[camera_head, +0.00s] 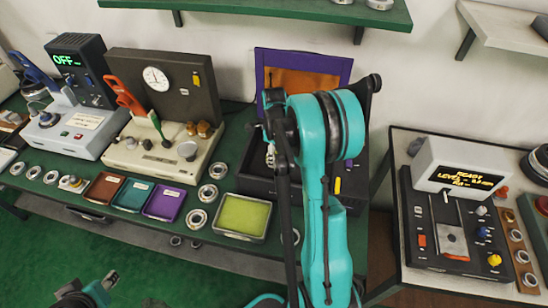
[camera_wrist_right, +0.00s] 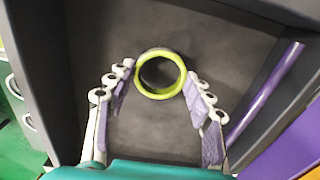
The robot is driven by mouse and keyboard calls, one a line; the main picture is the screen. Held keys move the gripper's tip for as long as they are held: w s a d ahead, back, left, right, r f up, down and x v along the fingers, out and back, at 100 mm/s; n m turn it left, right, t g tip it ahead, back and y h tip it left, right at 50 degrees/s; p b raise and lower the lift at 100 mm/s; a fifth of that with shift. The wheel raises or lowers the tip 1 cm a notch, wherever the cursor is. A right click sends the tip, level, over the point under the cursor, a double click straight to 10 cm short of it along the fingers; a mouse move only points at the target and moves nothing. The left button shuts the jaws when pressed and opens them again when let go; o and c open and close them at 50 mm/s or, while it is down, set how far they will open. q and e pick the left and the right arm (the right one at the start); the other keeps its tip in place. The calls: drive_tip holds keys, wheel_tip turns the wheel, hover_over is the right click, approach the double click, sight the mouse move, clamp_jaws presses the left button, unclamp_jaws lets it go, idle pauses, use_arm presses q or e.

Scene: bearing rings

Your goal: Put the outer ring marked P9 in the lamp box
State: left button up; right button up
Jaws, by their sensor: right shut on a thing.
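My right gripper (camera_wrist_right: 160,73) is shut on a ring (camera_wrist_right: 161,92) that shows a bright yellow-green rim. The ring is at the fingertips, over the dark grey inside of the lamp box (camera_wrist_right: 155,25); I cannot tell whether it touches the floor. No P9 mark is readable. In the head view, the lamp box (camera_head: 254,184) stands with its purple-framed, orange-windowed lid (camera_head: 263,62) raised. My teal right arm hides much of the box, the ring and most of the gripper. My left gripper (camera_head: 77,298) is partly in view at the lower left edge, its jaws unclear.
A purple lamp tube (camera_wrist_right: 265,93) runs along the box's side. Left of the box are a yellow-green tray (camera_head: 243,216), several loose rings, coloured trays (camera_head: 165,203) and a gauge device (camera_head: 165,90). A device with a lit display (camera_head: 468,178) stands on the right table.

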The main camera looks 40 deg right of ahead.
drive_tip(key=shift+f, duration=0.3)
drive_tip(key=shift+f, duration=0.15)
drive_tip(key=o, duration=1.2)
